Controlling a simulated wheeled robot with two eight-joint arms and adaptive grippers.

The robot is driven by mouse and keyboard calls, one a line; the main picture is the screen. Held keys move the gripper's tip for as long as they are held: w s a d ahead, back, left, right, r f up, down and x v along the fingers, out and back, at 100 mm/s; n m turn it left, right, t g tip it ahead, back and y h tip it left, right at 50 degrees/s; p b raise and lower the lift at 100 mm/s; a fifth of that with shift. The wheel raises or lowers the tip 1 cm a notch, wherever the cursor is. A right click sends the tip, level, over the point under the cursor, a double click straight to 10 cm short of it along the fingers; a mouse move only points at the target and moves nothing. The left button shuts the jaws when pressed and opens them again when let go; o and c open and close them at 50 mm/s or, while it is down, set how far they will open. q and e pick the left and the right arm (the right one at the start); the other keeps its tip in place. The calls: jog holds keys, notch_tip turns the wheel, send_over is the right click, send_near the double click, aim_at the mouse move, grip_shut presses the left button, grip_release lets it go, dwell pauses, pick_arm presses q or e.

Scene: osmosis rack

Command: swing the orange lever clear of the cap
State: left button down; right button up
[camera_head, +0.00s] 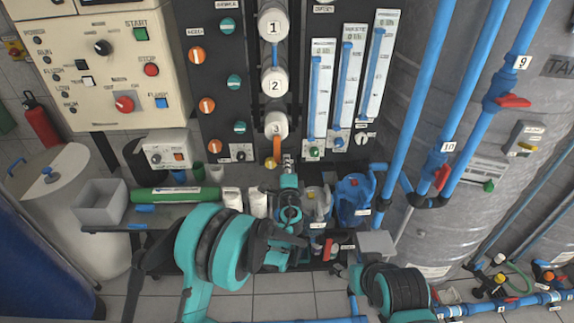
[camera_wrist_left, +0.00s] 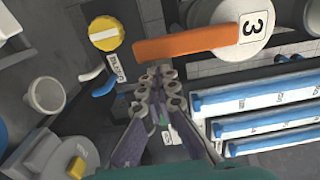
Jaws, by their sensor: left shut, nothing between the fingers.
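The orange lever (camera_head: 277,149) hangs below the white round cap numbered 3 (camera_head: 276,125) on the dark panel. In the left wrist view the orange lever (camera_wrist_left: 185,43) lies across the picture, its right end overlapping the edge of the white cap (camera_wrist_left: 243,25). My left gripper (camera_head: 288,160) is just below and right of the lever in the head view. In the left wrist view its fingers (camera_wrist_left: 160,74) are closed together and empty, close to the lever; I cannot tell whether they touch it. My right gripper is not in view.
A yellow round knob (camera_wrist_left: 105,33) sits by the lever's left end in the left wrist view. Clear flow tubes (camera_head: 318,95) stand right of the caps. A blue jug (camera_head: 354,197) and a green cylinder (camera_head: 175,194) are on the bench below. Blue pipes (camera_head: 405,110) rise at right.

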aim_at(275, 161)
pick_arm(q)
jog(key=a, duration=0.1)
jog(key=a+f, duration=0.1)
jog(key=a, duration=0.1)
jog(key=shift+a+f, duration=0.1)
jog(key=shift+a, duration=0.35)
jog(key=shift+a+r, duration=0.35)
jog(key=shift+a, duration=0.3)
jog(key=shift+a+r, duration=0.35)
jog(key=shift+a, duration=0.3)
